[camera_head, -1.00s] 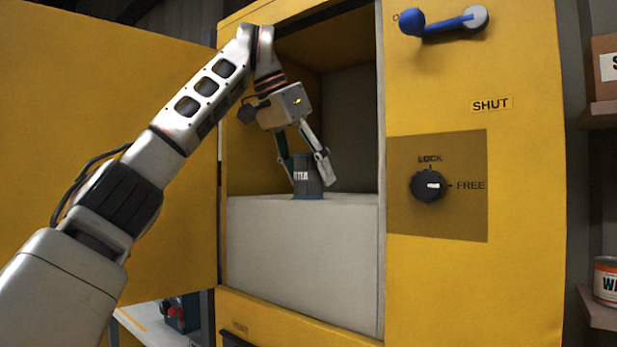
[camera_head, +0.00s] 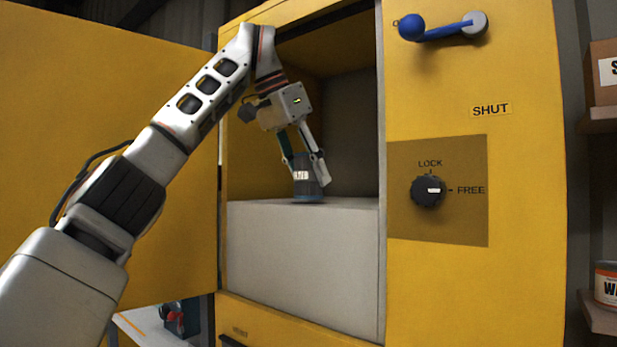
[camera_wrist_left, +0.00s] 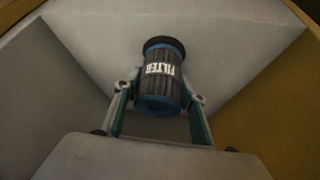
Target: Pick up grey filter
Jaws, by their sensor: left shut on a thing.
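The grey filter (camera_head: 307,178) is a dark grey ribbed cylinder with blue ends and a white label. It stands upright at the top of the pale grey block (camera_head: 300,240) inside the yellow cabinet; I cannot tell whether it still touches the block. My left gripper (camera_head: 307,168) reaches down from above and is shut on the filter, one finger on each side. In the left wrist view the filter (camera_wrist_left: 160,78) sits between the two fingers, its label reading FILTER. My right gripper is not in view.
The yellow cabinet door (camera_head: 110,130) stands open at the left. The right panel carries a blue handle (camera_head: 440,30) and a black LOCK/FREE knob (camera_head: 428,191) pointing toward FREE. Shelves with a box (camera_head: 604,90) and a can (camera_head: 606,284) are at the far right.

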